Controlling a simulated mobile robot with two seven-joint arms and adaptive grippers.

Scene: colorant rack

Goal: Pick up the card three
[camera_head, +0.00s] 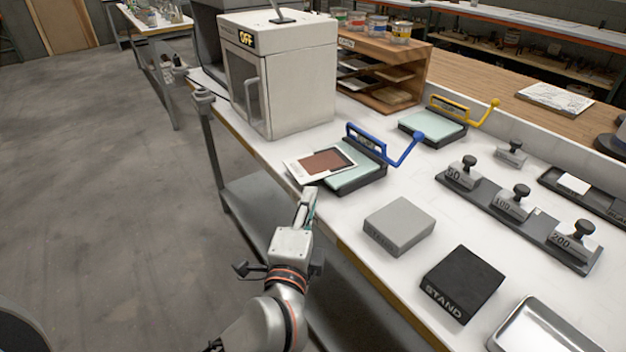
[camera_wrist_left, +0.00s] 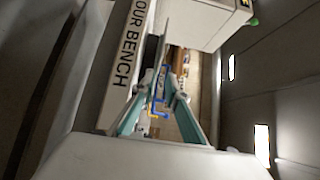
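A white card with a brown-red patch (camera_head: 322,163) lies on the pale green bed of the blue-handled device (camera_head: 357,172). Its near-left part sticks out toward the bench edge. Its number cannot be read. My left gripper (camera_head: 307,196) is at the bench edge, just below the card's near edge in the head view. In the left wrist view, the teal-lined fingers of my left gripper (camera_wrist_left: 160,84) stand apart, with the blue handle (camera_wrist_left: 157,103) showing between them. A thin grey edge, perhaps the card, rises above the fingertips; contact cannot be told. My right gripper is not in view.
A white oven-like box (camera_head: 290,85) marked OFF stands behind the card. A yellow-handled device (camera_head: 432,126), a grey block (camera_head: 399,226), a black STAND block (camera_head: 462,283) and a rack of weights (camera_head: 480,207) occupy the bench to the right. Open floor lies left.

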